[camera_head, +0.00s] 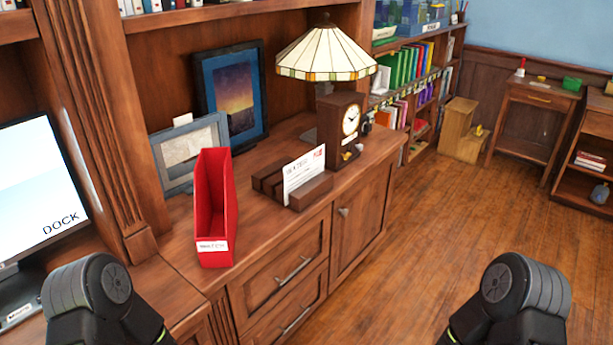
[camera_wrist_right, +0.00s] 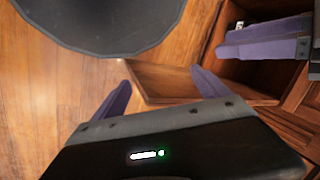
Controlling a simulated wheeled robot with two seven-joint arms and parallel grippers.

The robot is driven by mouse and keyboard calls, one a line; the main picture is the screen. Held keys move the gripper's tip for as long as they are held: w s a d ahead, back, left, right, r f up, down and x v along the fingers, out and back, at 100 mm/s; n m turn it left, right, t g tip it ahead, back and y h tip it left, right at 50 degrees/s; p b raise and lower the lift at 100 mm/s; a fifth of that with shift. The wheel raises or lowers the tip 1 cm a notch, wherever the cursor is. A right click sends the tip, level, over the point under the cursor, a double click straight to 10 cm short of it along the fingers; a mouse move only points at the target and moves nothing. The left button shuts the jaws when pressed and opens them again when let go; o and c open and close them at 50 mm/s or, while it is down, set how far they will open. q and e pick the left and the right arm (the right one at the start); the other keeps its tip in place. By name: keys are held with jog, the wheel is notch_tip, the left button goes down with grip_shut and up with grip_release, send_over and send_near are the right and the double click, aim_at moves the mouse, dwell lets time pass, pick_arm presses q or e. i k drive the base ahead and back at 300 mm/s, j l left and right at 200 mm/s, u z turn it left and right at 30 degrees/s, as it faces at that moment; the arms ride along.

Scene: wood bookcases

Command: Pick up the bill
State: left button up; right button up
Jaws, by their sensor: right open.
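A white printed paper (camera_head: 303,176), which looks like the bill, stands upright in a dark wooden letter holder (camera_head: 318,191) on the cabinet top. Its print is too small to read fully. My right gripper (camera_wrist_right: 160,78) shows in the right wrist view, with its two purple fingers apart and nothing between them. What looks like my left gripper (camera_wrist_right: 265,40) is at the upper right of that view; whether its fingers are apart is unclear. Neither gripper shows in the head view, where only my arm links appear at the bottom.
A red magazine file (camera_head: 215,215) stands left of the holder. A clock (camera_head: 347,118) and a stained-glass lamp (camera_head: 326,55) stand behind it. Picture frames (camera_head: 233,92) lean at the back left. A monitor (camera_head: 35,190) is at far left. Open wooden floor (camera_head: 430,230) lies to the right.

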aim_at(301, 170)
jog(key=l, duration=1.3)
jog(key=i+l+z, duration=0.1)
jog(key=i+l, duration=0.35)
jog(key=i, duration=0.15)
jog(key=i+l, duration=0.4)
jog(key=i, duration=0.2)
jog(key=k+z, duration=0.05)
